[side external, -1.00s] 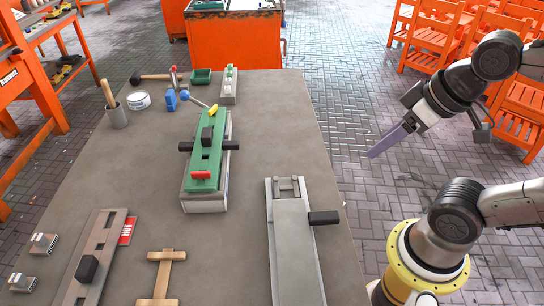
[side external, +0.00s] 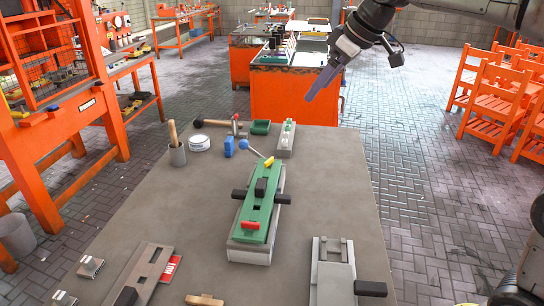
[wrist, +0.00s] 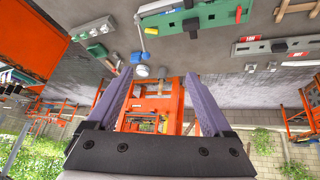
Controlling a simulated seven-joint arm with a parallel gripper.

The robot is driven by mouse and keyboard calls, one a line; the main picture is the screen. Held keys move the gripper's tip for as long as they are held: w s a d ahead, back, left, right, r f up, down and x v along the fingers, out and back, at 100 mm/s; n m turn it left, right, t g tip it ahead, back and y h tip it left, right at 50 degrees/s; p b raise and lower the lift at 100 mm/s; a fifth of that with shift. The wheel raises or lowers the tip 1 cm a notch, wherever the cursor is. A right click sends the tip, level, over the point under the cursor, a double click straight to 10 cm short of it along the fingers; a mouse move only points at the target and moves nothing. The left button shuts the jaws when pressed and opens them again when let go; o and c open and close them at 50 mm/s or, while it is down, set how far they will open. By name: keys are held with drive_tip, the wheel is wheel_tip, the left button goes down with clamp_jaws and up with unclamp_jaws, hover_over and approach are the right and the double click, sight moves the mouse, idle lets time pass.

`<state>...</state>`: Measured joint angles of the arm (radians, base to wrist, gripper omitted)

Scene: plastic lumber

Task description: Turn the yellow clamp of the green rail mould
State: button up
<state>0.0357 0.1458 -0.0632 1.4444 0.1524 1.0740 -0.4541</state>
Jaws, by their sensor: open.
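The green rail mould (side external: 259,212) lies on a pale base on the table. My gripper (side external: 309,98) is raised near the table's far edge, well away from the clamp. In the wrist view its two purple fingers (wrist: 159,72) are wide apart with nothing between them.
A grey mould (side external: 332,275) with a black handle is at the near right. A smaller grey mould (side external: 287,138), green tray (side external: 260,127), blue piece (side external: 229,147), white tin (side external: 199,143) and brush cup (side external: 177,153) stand at the far end.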

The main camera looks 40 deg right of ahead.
drive_tip(key=w+f, duration=0.7)
drive_tip(key=w, duration=0.3)
drive_tip(key=g, duration=0.2)
approach(270, 160)
drive_tip(key=x, duration=0.8)
drive_tip(key=shift+f, duration=0.1)
clamp_jaws()
